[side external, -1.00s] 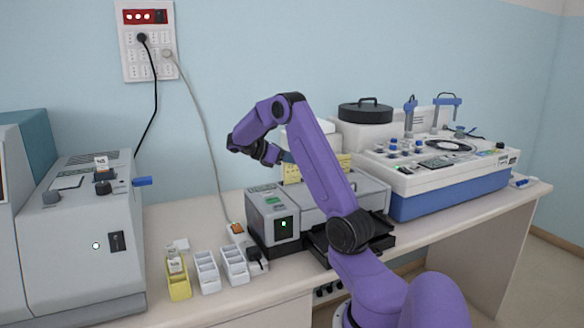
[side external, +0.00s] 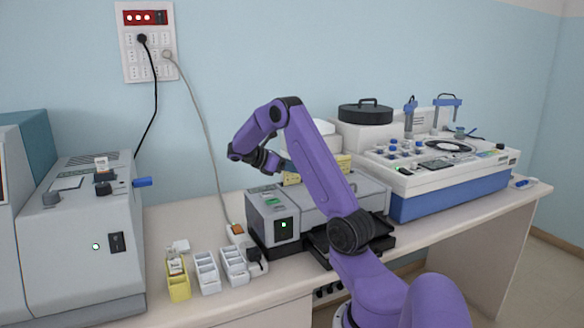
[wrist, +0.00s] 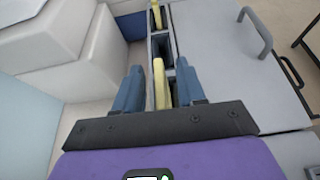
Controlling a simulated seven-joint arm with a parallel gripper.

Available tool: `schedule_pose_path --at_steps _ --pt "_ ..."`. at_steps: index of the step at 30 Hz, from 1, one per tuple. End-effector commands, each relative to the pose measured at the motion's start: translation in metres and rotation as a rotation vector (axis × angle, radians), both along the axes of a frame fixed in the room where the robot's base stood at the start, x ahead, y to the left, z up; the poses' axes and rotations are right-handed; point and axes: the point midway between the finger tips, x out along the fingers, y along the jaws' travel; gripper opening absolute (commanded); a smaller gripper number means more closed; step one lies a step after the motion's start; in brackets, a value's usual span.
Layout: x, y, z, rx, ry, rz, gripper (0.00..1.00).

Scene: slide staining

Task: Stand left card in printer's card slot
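The left yellow card (side external: 291,178) stands upright at the top of the grey machine (side external: 273,203) that seems to be the printer. Its upper part is partly hidden by my gripper (side external: 284,165). In the wrist view my open gripper (wrist: 159,78) has one blue finger on each side of a yellow card (wrist: 162,88), apparently the left one, with gaps still showing. A second yellow card (wrist: 157,14) stands farther along the same narrow channel, with a dark empty gap (wrist: 162,48) between the two.
White and yellow small racks (side external: 207,272) stand at the bench front, left of the machine. A grey lid with a handle (wrist: 225,60) lies right of the channel and pale boxes (wrist: 65,40) left of it. A large stainer (side external: 425,165) stands at the right.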

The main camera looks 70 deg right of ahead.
Motion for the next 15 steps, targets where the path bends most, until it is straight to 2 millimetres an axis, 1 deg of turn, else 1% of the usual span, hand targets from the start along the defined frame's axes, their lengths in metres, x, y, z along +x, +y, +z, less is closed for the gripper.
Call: schedule_pose_path --at_steps 2,5,15 --pt "0.000 0.000 0.004 -0.001 -0.001 -0.001 0.40" --pt "0.008 0.007 0.007 -0.002 -0.003 0.003 0.40" --pt "0.051 0.051 0.032 -0.002 -0.003 0.003 0.40"
